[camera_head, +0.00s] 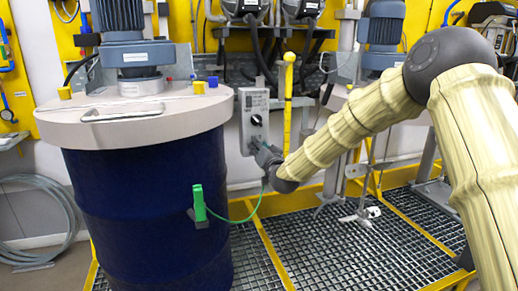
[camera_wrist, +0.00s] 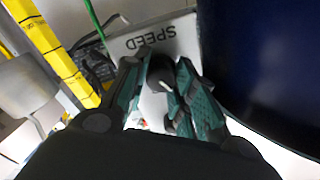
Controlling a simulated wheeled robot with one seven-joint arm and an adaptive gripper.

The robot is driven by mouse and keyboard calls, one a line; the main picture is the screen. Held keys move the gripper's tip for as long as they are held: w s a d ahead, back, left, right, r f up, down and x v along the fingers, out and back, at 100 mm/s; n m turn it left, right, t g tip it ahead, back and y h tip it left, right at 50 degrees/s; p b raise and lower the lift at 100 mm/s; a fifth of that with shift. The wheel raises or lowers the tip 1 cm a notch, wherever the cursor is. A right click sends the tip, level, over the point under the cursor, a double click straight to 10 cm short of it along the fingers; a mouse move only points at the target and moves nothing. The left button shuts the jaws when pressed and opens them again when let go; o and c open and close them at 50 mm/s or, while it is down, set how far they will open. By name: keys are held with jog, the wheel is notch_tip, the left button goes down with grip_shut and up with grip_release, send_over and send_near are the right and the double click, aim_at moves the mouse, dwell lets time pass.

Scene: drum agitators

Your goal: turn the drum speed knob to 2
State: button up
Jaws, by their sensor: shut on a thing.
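The grey control box (camera_head: 243,122) hangs to the right of the blue drum in the head view. A black round knob (camera_head: 257,120) shows on its upper face. My gripper (camera_head: 260,147) is at the lower part of the box. In the wrist view my gripper (camera_wrist: 163,66) is shut on a dark knob (camera_wrist: 160,74), one finger on each side. The box face (camera_wrist: 180,38) reads SPEED, upside down, beside this knob. The knob's scale and pointer setting cannot be read.
The blue drum (camera_head: 140,200), with a motor (camera_head: 136,54) on its lid, stands close left of the box. A green clamp (camera_head: 199,203) with a green cable is on its side. A yellow post (camera_head: 288,105) stands just right of the box.

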jog(key=o, duration=1)
jog(key=shift+o, duration=0.2)
jog(key=v, duration=1.2)
jog(key=shift+f, duration=0.1)
